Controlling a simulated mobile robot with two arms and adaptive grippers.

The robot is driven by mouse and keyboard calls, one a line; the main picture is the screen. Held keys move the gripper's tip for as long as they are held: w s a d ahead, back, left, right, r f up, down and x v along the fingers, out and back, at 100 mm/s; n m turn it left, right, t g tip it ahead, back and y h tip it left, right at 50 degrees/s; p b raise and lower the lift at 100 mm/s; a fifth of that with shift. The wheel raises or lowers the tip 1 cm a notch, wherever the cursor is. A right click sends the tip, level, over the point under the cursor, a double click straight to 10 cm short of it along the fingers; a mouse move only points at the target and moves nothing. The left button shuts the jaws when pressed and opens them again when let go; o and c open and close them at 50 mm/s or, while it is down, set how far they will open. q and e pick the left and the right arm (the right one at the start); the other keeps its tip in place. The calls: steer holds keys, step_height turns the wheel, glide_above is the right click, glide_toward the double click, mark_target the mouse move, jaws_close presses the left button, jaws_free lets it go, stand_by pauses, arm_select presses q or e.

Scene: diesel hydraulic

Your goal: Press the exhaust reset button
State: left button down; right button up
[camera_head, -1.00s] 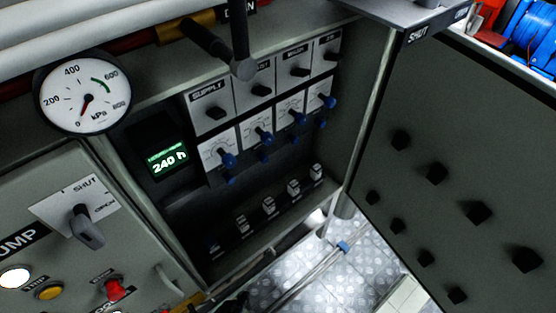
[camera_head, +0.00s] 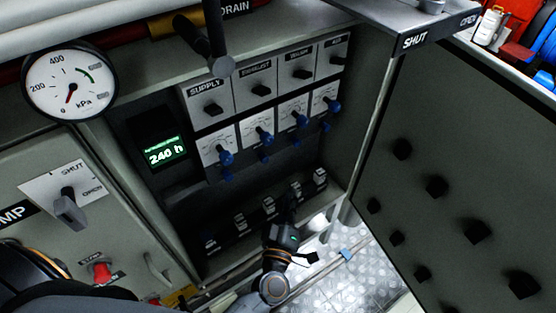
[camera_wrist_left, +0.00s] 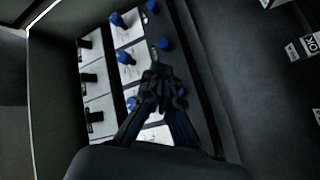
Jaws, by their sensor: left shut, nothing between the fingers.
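The control panel has a row of labelled columns; the second reads EXHAUST (camera_head: 257,68). Below it are a black handle (camera_head: 261,90), a white plate with a blue knob (camera_head: 265,139), and a small blue button (camera_head: 264,158). I cannot read the label by that button. My left gripper (camera_head: 291,205) is shut and empty, below and right of the exhaust column, in front of the lower row of switches. In the left wrist view the gripper (camera_wrist_left: 156,72) points toward the panel, near blue knobs (camera_wrist_left: 125,57) and small blue buttons (camera_wrist_left: 164,43). Contact cannot be told. My right gripper is out of view.
A green display (camera_head: 165,152) reads 240 h left of the columns. The lower row has several small switches (camera_head: 240,222). An open cabinet door (camera_head: 455,150) with black knobs stands at the right. A dark handle (camera_head: 215,50) juts out above the panel.

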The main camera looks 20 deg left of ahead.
mark_target(264, 158)
arm_select(q)
steer(key=shift+r, duration=0.45)
steer(key=shift+w+a, duration=0.15)
steer(key=w+a, duration=0.5)
steer(key=a, duration=0.1)
steer(key=shift+w+a, duration=0.15)
steer(key=shift+a, duration=0.2)
steer(key=shift+a, duration=0.1)
stand_by(1.2)
steer(key=shift+w+a, duration=0.2)
steer(key=shift+w, duration=0.05)
